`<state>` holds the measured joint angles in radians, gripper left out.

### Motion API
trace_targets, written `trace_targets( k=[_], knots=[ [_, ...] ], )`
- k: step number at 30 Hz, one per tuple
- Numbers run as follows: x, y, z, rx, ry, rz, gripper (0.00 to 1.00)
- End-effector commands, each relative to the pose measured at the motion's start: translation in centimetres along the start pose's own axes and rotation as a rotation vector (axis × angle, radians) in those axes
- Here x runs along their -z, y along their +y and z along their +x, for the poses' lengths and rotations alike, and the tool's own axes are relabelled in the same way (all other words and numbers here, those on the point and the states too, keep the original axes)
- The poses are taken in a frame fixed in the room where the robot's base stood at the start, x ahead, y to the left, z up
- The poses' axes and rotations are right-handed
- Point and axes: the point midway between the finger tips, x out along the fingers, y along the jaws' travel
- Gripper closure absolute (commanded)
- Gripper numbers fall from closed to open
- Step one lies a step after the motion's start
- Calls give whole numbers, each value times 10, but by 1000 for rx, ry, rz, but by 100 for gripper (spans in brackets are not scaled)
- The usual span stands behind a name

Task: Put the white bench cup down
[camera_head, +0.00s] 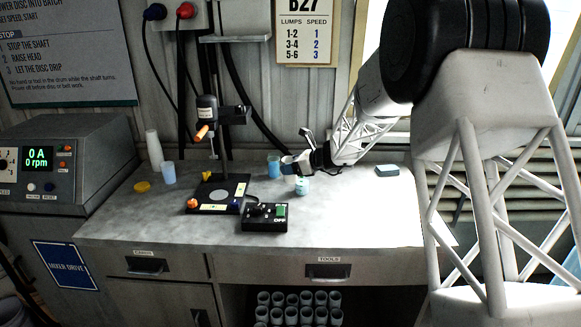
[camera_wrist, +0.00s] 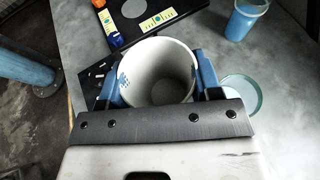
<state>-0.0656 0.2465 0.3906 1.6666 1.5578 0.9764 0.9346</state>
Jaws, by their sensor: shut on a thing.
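The white bench cup (camera_wrist: 157,75) is between the two blue fingers of my gripper (camera_wrist: 160,85) in the wrist view, its open mouth facing the camera and a blue print on its left side. It looks empty. In the head view the cup (camera_head: 302,187) appears upright below my gripper (camera_head: 293,165), over the bench right of the disperser stand. My gripper is shut on it. The cup's base is hidden in the wrist view, and I cannot tell whether it touches the bench top (camera_head: 345,205).
A blue cup (camera_head: 273,166) stands close behind-left; a pale round disc (camera_wrist: 243,95) lies beside the held cup. The disperser stand (camera_head: 222,185) and black control box (camera_head: 265,217) are left and front.

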Motion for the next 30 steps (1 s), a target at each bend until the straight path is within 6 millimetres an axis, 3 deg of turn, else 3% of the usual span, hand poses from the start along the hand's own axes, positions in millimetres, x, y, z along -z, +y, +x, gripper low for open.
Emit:
trace_targets(
  k=[10,22,30],
  knots=[
    [-3,0,7,-1,0,0,71],
    [-29,1,64,-4,-1,0,71],
    [-34,1,73,-1,0,2,71]
  ],
)
